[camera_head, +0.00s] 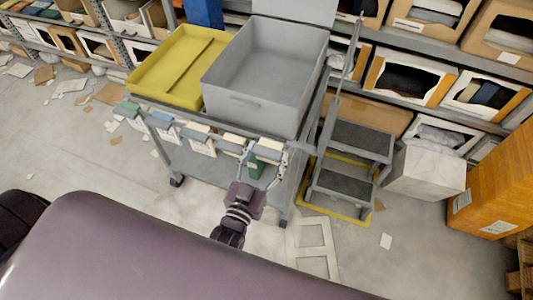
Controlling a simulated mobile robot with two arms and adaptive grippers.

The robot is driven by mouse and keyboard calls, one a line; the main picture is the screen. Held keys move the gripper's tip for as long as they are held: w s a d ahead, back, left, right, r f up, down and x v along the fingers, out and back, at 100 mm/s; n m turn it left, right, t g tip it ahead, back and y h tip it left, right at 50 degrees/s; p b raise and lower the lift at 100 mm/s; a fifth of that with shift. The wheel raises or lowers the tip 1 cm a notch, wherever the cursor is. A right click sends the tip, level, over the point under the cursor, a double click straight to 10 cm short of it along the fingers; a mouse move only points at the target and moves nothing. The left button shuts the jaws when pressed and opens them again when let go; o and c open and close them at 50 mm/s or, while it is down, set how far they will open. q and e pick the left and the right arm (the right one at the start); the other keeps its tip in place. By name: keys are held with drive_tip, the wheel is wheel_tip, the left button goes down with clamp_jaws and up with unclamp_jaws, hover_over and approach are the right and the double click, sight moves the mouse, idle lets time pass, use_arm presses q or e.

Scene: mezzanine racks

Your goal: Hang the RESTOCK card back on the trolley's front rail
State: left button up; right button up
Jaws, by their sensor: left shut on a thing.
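The trolley (207,172) stands ahead of me, with its front rail (190,117) along the near edge. Several cards hang along that rail, among them a green-topped one (128,106), a blue-topped one (167,131) and a tan-topped one (199,138). My left gripper (268,153) is at the right end of the rail, its fingers shut on a card, taken as the RESTOCK card (268,157), with a green part between them. Its lettering is too small to read. I cannot tell whether it touches the rail. My right gripper is not in view.
A yellow tray (137,82) and a grey bin (240,104) sit on the trolley. A grey step stool (344,186) stands close on the right, beside a pale box (425,173) and an orange cabinet (490,185). Loaded racks line the back. Papers litter the floor at left.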

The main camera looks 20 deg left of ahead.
use_arm(q)
drive_tip(key=shift+f, duration=0.1)
drive_tip(key=shift+f+b, duration=1.05)
drive_tip(key=shift+f, duration=0.3)
drive_tip(key=o, duration=1.1)
